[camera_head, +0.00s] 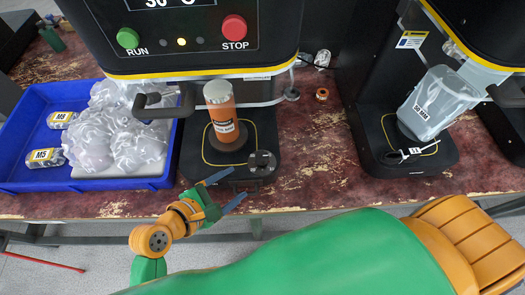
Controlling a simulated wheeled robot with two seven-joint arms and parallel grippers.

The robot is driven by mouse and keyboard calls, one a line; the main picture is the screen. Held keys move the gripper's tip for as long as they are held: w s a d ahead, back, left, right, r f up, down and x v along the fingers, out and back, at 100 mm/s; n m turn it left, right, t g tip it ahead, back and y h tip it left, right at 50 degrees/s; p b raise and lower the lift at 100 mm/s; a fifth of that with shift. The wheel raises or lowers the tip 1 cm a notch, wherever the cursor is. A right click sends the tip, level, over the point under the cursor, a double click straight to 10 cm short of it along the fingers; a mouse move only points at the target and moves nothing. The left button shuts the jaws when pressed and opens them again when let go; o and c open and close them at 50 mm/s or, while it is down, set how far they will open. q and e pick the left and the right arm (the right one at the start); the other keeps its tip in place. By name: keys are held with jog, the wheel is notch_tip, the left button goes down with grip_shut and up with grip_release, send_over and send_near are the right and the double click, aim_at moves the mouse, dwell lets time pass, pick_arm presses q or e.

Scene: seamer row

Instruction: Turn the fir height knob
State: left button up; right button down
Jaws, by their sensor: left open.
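A dark round knob (262,161) sits at the front right corner of the left seamer's base, near the table edge. It looks almost black, and it is the only knob I can make out on that base; I cannot read a label on it. My left gripper (237,184) is open and empty, just in front of the table's edge. My right gripper is not in view.
An orange-brown canister (221,118) stands on the left seamer's plate (258,112). A blue tray (20,183) with bags and M5 and M8 packs is at left. The right seamer (382,172) holds a tilted clear container (435,102). Worn red tabletop (315,160) lies between the machines.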

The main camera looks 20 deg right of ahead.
aim_at(261, 156)
pick_arm(q)
jog(key=w+d+n, duration=0.1)
jog(key=d+n, duration=0.1)
jog(key=d, duration=0.1)
jog(key=w+d+n+h, duration=0.1)
jog(key=w+d+n, duration=0.1)
jog(key=d, duration=0.1)
jog(key=w+d+n+h+b, duration=0.1)
jog(key=w+d+n, duration=0.1)
jog(key=d, duration=0.1)
jog(key=shift+d+r, duration=0.2)
jog(key=shift+r, duration=0.05)
grip_shut()
